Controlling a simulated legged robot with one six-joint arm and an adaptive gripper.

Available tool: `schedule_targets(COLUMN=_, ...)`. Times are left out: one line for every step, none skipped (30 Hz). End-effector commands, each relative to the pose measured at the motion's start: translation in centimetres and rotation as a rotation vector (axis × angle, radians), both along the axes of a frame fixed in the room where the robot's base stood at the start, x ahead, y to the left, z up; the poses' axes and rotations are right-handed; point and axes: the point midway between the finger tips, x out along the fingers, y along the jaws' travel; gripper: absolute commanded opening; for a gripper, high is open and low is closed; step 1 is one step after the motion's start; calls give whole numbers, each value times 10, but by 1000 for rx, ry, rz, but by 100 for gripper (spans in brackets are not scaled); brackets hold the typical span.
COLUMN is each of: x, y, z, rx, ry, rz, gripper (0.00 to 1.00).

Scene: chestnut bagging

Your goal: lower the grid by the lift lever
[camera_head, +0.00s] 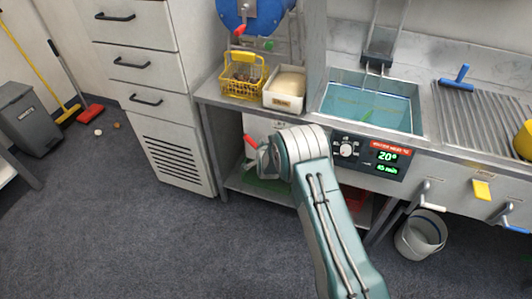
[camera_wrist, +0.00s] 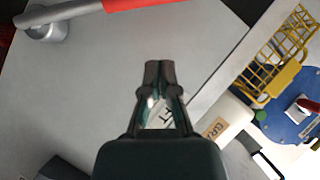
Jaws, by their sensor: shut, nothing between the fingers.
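A red-handled lever (camera_wrist: 140,4) with a round grey hub crosses the top of the wrist view, on a pale grey panel (camera_wrist: 95,60). A red handle (camera_head: 250,142) also shows beside my gripper (camera_head: 264,160) in the head view, in front of the bench. My gripper (camera_wrist: 159,68) is shut and empty, its fingertips together below the red handle in the wrist view and apart from it in that picture. The sink basin (camera_head: 415,97) holds blue-green water. I cannot clearly make out the grid. A label behind my fingers is partly hidden.
A yellow wire basket (camera_head: 229,87) and a white box (camera_head: 269,101) stand on the bench left of the basin. The control panel (camera_head: 360,157) reads 20°. Two levers, white-handled (camera_head: 432,207) and blue-handled (camera_head: 517,229), project at the right front. A bucket (camera_head: 405,243) stands below.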

Motion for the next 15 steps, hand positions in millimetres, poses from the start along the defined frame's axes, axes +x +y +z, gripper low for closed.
schedule_targets(x=-6, y=1, z=4, rx=0, ry=0, rz=2, gripper=0)
schedule_targets(x=-9, y=1, z=5, rx=-1, ry=0, rz=2, gripper=0)
schedule_targets(x=-14, y=1, z=7, rx=-2, ry=-1, rz=2, gripper=0)
schedule_targets(x=-18, y=1, z=9, rx=-2, ry=-1, rz=1, gripper=0)
schedule_targets(x=-22, y=0, z=11, rx=-2, ry=0, rz=1, gripper=0)
schedule_targets(x=-27, y=-1, z=13, rx=-2, ry=-1, rz=1, gripper=0)
schedule_targets(x=-31, y=-2, z=16, rx=0, ry=-2, rz=1, gripper=0)
schedule_targets(x=-36, y=-4, z=17, rx=-1, ry=-1, rz=1, gripper=0)
schedule_targets(x=-41, y=-5, z=20, rx=0, ry=-2, rz=1, gripper=0)
schedule_targets(x=-45, y=-5, z=22, rx=1, ry=-3, rz=1, gripper=0)
schedule_targets(x=-50, y=-7, z=23, rx=2, ry=-1, rz=1, gripper=0)
schedule_targets(x=-54, y=-8, z=26, rx=2, ry=-2, rz=0, gripper=0)
schedule_targets(x=-58, y=-9, z=28, rx=4, ry=-2, rz=-1, gripper=0)
schedule_targets(x=-61, y=-10, z=29, rx=4, ry=-2, rz=-1, gripper=0)
schedule_targets(x=-64, y=-11, z=30, rx=5, ry=-2, rz=-1, gripper=0)
